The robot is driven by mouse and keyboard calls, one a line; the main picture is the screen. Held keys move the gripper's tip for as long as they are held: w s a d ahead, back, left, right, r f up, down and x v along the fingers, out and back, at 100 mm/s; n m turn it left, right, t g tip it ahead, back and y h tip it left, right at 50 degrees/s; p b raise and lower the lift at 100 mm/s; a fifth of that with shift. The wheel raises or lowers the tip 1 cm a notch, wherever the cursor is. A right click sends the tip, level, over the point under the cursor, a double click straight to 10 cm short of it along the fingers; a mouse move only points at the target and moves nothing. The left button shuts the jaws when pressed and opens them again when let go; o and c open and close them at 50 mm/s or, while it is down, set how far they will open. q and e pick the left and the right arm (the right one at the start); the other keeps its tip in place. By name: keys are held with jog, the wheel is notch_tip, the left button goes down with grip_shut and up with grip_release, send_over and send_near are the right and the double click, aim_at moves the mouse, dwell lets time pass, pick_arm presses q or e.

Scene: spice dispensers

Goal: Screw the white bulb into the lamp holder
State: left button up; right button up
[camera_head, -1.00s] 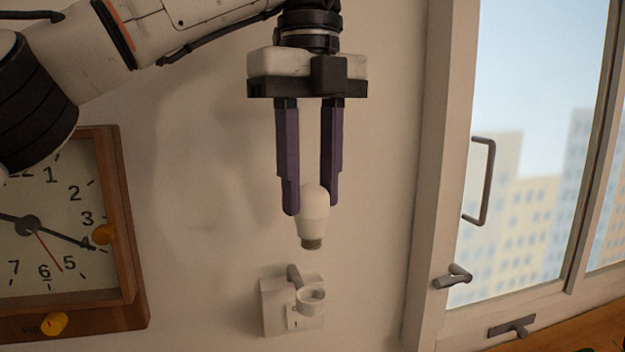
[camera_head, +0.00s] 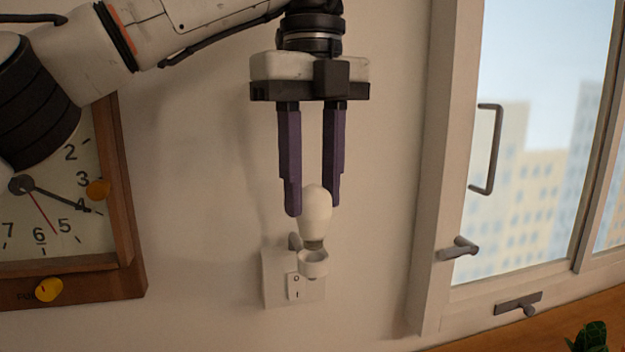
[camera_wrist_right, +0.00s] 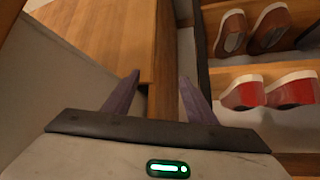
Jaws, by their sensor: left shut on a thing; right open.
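The white bulb (camera_head: 316,208) is upright in the head view, its metal screw base (camera_head: 314,244) pointing down. My left gripper (camera_head: 313,200) comes down from above and is shut on the bulb's glass. The lamp holder (camera_head: 313,264) is a white ring cup on an arm from a white wall plate (camera_head: 278,282). The bulb's base is right at the cup's mouth; I cannot tell whether it is inside it. My right gripper (camera_wrist_right: 158,88) is open and empty in the right wrist view, away from the bulb.
A wooden wall clock (camera_head: 124,235) with yellow knobs hangs at the left. A window with a handle (camera_head: 458,249) is at the right, above a wooden ledge (camera_head: 460,344). The right wrist view shows shelves with red shoes (camera_wrist_right: 265,92) and a wooden surface (camera_wrist_right: 100,35).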

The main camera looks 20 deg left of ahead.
pick_arm(q)
jog(key=shift+f, duration=0.15)
jog(key=shift+f+b, duration=0.3)
jog(key=shift+f+b, duration=0.55)
jog(key=shift+f, duration=0.2)
